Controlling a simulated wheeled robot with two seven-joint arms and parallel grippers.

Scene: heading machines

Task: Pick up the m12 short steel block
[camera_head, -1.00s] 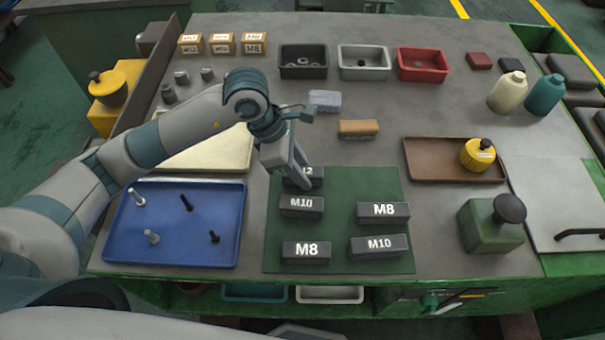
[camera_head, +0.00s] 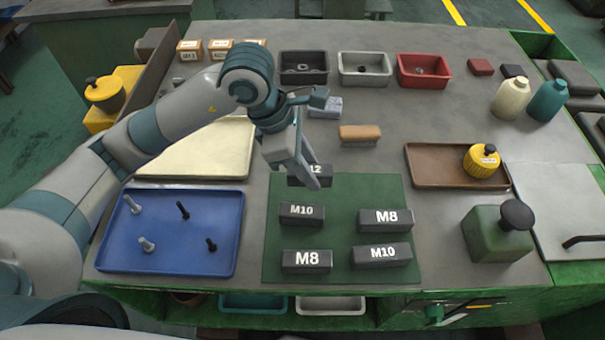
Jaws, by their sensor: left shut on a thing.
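The M12 steel block (camera_head: 322,172) is dark with white lettering, at the back left of the green mat (camera_head: 345,225). My left gripper (camera_head: 312,178) reaches down over it and is shut on it; the fingers hide the left part of its label. I cannot tell whether the block is clear of the mat. Other dark blocks lie on the mat: an M10 block (camera_head: 301,214) just in front, an M8 block (camera_head: 385,220), another M8 block (camera_head: 307,261) and another M10 block (camera_head: 381,254). My right gripper is not in view.
A blue tray (camera_head: 225,260) with bolts lies left of the mat, and a cream tray (camera_head: 200,165) lies behind it. A brown brush-like block (camera_head: 360,134) and a grey-blue block (camera_head: 325,107) sit behind the mat.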

